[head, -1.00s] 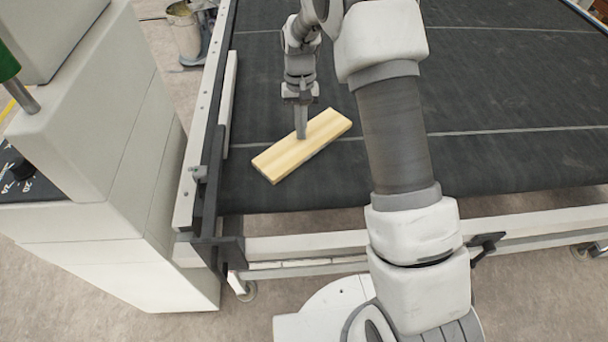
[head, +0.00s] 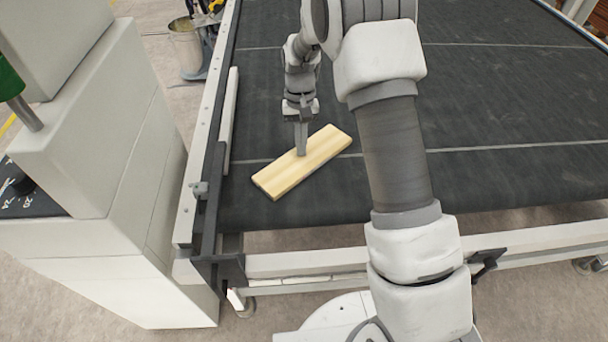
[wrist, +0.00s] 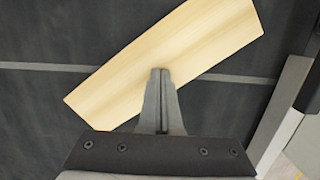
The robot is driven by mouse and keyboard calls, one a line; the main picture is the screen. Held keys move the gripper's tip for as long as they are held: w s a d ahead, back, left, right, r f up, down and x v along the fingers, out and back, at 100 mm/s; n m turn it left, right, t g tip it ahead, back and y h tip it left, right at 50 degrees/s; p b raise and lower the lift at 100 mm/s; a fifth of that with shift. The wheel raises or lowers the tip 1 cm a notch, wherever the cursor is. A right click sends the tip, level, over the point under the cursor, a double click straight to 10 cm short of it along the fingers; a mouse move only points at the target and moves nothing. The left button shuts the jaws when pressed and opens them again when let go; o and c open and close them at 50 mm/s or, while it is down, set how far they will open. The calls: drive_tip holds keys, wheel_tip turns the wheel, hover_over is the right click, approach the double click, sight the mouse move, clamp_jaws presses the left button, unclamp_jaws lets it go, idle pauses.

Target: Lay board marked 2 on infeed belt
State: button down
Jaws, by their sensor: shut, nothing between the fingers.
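A pale wooden board (head: 304,161) lies at a slant on the dark belt (head: 480,178), near its front left corner. No number shows on its visible face. My gripper (head: 301,153) points down at the middle of the board, its fingers shut together and empty. In the wrist view the shut fingertips (wrist: 160,72) overlap the board (wrist: 175,55) near its lower edge. I cannot tell whether the tips touch the board.
A side guide rail (head: 228,122) runs along the belt's left edge. A pale machine cabinet (head: 90,180) with a control panel stands at left. A bucket (head: 187,45) is on the floor behind it. The belt is clear to the right and beyond.

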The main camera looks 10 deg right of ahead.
drive_tip(key=shift+w+d+r, duration=0.1)
drive_tip(key=shift+w+r, duration=0.05)
drive_tip(key=shift+r, duration=0.15)
drive_tip(key=shift+w, duration=0.15)
drive_tip(key=shift+w+d+r+b, duration=0.1)
drive_tip(key=shift+w+d+b, duration=0.1)
drive_tip(key=shift+w, duration=2.65)
drive_tip(key=shift+w+d+b, duration=0.1)
drive_tip(key=shift+w+b, duration=0.1)
drive_tip(key=shift+w, duration=2.65)
